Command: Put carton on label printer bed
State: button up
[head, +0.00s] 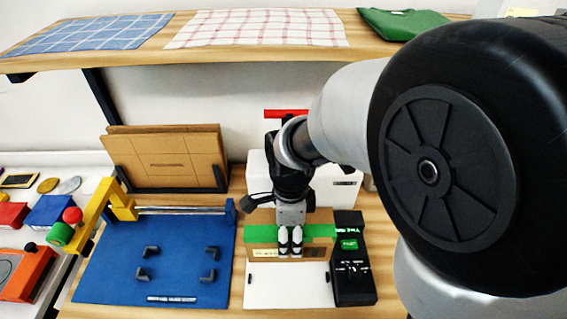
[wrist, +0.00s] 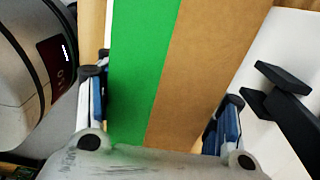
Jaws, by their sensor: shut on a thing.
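My gripper (head: 290,241) points down and is shut on a brown carton (head: 264,253) with a green band across it. In the wrist view the carton (wrist: 205,70) fills the space between the two fingers of my gripper (wrist: 160,110), its green band on the left. The white label printer bed (head: 290,290) lies at the lower middle of the head view, with a black control unit (head: 354,285) on its right. The carton is over or at the bed's far edge. I cannot tell whether it touches the bed.
A blue mat (head: 120,262) with black corner brackets lies left of the bed. Flat brown boards (head: 165,160) stand in a black rack behind it. A white box (head: 345,190) stands behind my gripper. A wooden shelf (head: 150,55) with folded cloths spans above.

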notch_tip(320, 180, down, 10)
jog(key=b, duration=0.3)
jog(key=shift+f, duration=0.1)
jog(key=shift+f, duration=0.2)
jog(key=o, duration=1.2)
jog(key=shift+r, duration=0.15)
